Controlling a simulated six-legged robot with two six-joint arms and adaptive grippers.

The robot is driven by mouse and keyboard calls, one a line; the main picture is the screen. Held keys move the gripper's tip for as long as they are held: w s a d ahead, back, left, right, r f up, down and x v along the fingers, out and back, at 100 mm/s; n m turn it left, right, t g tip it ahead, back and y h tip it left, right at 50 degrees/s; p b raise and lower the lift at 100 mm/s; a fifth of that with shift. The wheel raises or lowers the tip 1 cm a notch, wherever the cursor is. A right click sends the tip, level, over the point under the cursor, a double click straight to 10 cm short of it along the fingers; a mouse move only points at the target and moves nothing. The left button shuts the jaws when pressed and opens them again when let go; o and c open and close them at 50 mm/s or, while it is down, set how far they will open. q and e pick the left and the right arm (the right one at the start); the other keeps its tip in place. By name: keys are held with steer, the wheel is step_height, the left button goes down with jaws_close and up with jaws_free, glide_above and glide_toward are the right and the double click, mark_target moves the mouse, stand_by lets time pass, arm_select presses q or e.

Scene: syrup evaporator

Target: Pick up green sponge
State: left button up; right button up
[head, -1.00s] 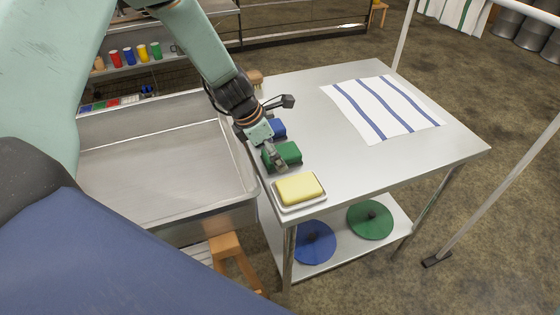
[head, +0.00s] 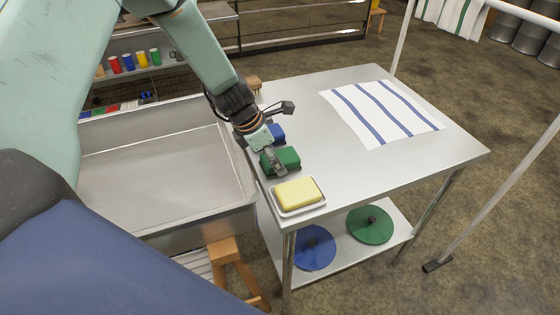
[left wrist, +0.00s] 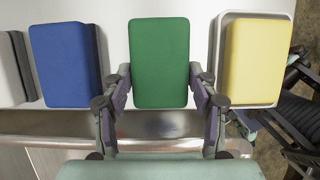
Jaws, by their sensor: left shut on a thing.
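The green sponge (head: 286,158) is near the left edge of the metal table, between a blue sponge (head: 277,133) and a yellow sponge (head: 298,193). My left gripper (head: 274,164) is shut on the green sponge. In the left wrist view, the green sponge (left wrist: 160,62) stands between the two fingers (left wrist: 160,92), which press its sides. The blue sponge (left wrist: 64,66) is to its left and the yellow sponge (left wrist: 259,60) to its right in that view. I cannot tell whether the green sponge is off the table. My right gripper is not seen.
The yellow sponge lies in a pale tray (head: 303,211). A striped towel (head: 385,112) lies on the table (head: 410,167), with clear room around it. A metal basin (head: 165,180) adjoins on the left. Blue (head: 313,250) and green (head: 370,228) discs rest on the lower shelf.

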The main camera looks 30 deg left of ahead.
arm_select(q)
step_height(320, 180, up, 8)
steer(key=p, duration=0.5)
steer(key=shift+r+p, duration=0.15)
steer(key=shift+p, duration=0.2)
steer(key=shift+r+p, duration=0.45)
steer(key=shift+r, duration=0.4)
